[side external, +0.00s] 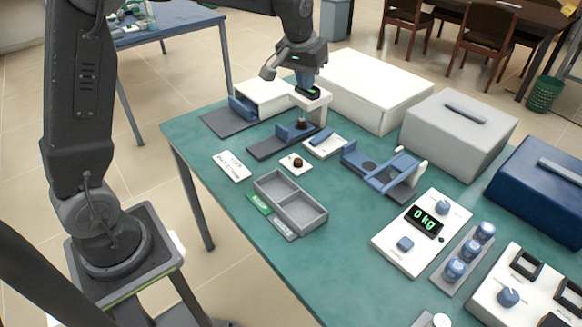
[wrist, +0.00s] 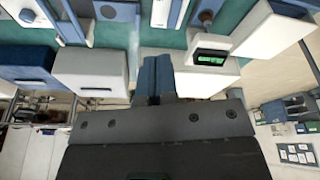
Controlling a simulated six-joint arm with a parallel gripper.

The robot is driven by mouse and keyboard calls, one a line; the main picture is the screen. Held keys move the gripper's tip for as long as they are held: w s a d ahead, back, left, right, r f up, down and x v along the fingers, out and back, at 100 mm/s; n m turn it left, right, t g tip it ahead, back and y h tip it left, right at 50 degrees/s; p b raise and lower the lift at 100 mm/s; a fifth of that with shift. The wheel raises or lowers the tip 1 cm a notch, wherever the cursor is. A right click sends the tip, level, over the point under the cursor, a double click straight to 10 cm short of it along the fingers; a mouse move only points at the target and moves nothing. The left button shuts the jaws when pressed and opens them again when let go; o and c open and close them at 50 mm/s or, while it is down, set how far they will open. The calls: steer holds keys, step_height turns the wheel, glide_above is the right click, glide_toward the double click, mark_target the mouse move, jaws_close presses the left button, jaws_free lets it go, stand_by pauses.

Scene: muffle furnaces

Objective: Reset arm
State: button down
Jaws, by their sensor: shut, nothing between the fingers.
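My gripper (side external: 306,78) is at the back of the green table, just above or behind the white stand (side external: 318,103) with a small dark green-lit display. I cannot tell from this view whether it touches the stand. In the wrist view the two blue fingers (wrist: 156,80) are together with nothing between them. The same lit display shows to their right in the wrist view (wrist: 211,59).
A long white box (side external: 365,85), a grey furnace (side external: 458,130) and a blue furnace (side external: 545,185) line the back. Bare table lies front left of the scale.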

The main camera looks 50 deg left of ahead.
steer(key=s+d+r+m+t, duration=0.1)
steer(key=s+d+r, duration=0.15)
steer(key=s, duration=0.45)
steer(key=s+d+r+m, duration=0.1)
steer(key=s+d+r, duration=0.15)
steer(key=s, duration=0.45)
steer(key=s+d+f+m+t, duration=0.1)
steer(key=s+d+f, duration=0.1)
steer(key=s, duration=1.2)
steer(key=shift+s+f+m+t+h, duration=0.2)
steer(key=shift+m+t+h, duration=0.1)
steer(key=shift+m+h, duration=0.1)
